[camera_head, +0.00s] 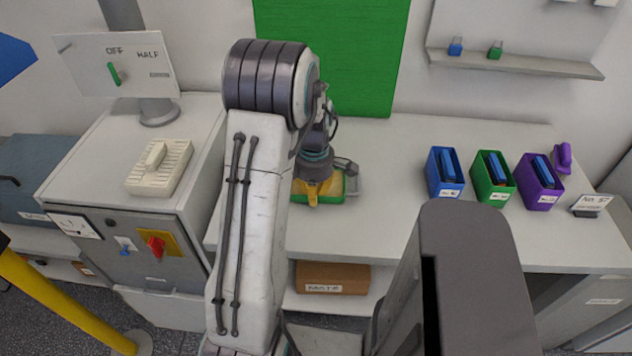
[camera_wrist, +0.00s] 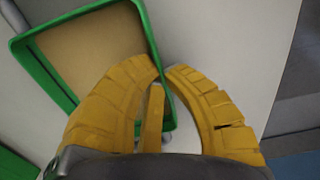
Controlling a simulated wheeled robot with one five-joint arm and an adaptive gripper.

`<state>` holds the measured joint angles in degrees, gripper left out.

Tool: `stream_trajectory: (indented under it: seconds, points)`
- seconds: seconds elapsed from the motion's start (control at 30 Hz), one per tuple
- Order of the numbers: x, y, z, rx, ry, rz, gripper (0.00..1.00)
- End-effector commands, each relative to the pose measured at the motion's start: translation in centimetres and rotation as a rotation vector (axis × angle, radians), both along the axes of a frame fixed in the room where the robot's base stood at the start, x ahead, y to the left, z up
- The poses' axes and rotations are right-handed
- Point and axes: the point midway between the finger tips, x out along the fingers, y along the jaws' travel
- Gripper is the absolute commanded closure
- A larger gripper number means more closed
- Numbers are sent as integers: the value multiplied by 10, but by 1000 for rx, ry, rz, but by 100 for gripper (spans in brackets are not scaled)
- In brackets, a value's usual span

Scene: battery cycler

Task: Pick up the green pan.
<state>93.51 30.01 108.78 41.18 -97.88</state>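The green pan (camera_wrist: 148,28) shows in the wrist view as a tilted square with a green rim and a tan inside. In the head view its green edge (camera_head: 338,198) shows on the white counter, partly hidden by my gripper (camera_head: 312,190). In the wrist view my gripper (camera_wrist: 167,72) has its two yellow fingers curved in, with the tips close together on either side of the pan's right rim. The fingers look shut on that rim. They hide the pan's lower right part. I cannot tell whether the pan is lifted off the counter.
Blue (camera_head: 445,173), green (camera_head: 493,179) and purple (camera_head: 541,183) bins stand on the right of the counter (camera_head: 395,205). A grey cabinet with a red switch (camera_head: 156,246) stands at left. A wall shelf (camera_head: 515,62) hangs at upper right.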

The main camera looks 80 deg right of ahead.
Motion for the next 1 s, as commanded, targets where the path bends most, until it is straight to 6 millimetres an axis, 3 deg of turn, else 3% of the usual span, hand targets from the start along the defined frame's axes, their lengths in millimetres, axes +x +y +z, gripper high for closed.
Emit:
stream_trajectory:
  seconds: [0.67, 1.0]
  points:
    - [0, 0, 1, 0, 0, 0, 100]
    - [0, 0, 21, -3, 0, 0, 100]
